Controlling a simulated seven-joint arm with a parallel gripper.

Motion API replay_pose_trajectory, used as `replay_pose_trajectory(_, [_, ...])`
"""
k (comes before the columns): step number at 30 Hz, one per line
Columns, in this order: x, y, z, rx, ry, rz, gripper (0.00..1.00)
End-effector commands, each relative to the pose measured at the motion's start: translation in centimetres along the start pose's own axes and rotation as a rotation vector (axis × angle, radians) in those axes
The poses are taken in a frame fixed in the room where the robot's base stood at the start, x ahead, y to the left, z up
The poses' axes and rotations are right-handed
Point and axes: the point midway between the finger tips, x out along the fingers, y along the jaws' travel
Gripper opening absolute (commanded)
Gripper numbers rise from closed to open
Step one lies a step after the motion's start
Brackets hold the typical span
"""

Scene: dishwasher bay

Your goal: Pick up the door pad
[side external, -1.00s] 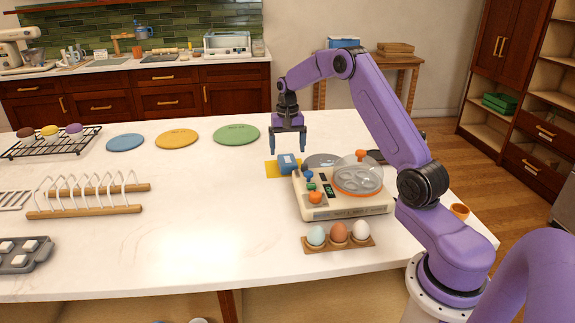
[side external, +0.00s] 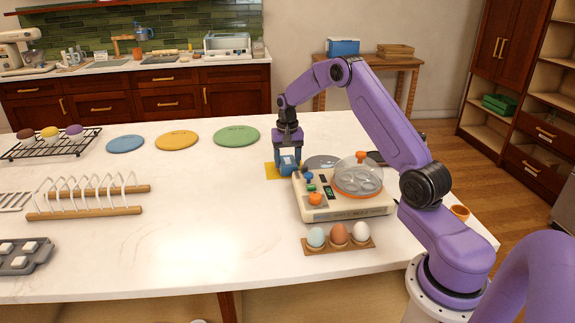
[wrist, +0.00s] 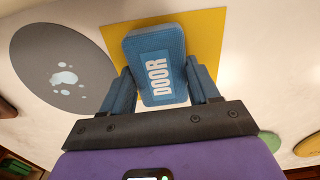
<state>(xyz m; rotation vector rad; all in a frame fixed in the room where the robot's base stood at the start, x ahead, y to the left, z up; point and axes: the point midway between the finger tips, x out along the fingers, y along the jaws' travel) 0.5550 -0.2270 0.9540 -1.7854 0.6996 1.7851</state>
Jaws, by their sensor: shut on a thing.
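The door pad (wrist: 155,65) is a blue block with a white "DOOR" label, in the middle of the wrist view. In the side view the door pad (side external: 288,167) is partly hidden by the fingers. It is over a yellow square (wrist: 208,32), which also shows in the side view (side external: 271,171). My gripper (wrist: 160,88) has one blue finger on each side of the pad and is shut on it. In the side view my gripper (side external: 288,160) points down at the yellow square. I cannot tell whether the pad still touches the square.
A cream egg cooker (side external: 345,209) with a clear dome stands close to the right of the gripper. A grey disc (side external: 321,161) lies behind it. An egg holder (side external: 338,244) is in front. A green disc (side external: 237,136) lies to the left. The counter's middle is clear.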

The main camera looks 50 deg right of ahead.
Motion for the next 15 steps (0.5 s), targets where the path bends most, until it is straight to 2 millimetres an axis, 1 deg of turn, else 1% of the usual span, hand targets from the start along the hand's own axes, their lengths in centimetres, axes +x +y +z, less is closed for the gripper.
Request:
replay_pose_trajectory(4, [-0.2, 0.0, 0.0, 0.0, 0.001, 0.0, 0.32])
replay_pose_trajectory(8, [-0.9, 0.0, -0.1, 0.0, 0.002, -0.001, 0.32])
replay_pose_trajectory(11, [-1.9, 0.0, -0.1, 0.001, 0.003, -0.001, 0.32])
replay_pose_trajectory(13, [-3.0, -0.1, -0.1, 0.0, 0.004, -0.002, 0.32])
replay_pose_trajectory(15, [-3.9, 0.2, 0.6, -0.001, 0.001, -0.001, 0.32])
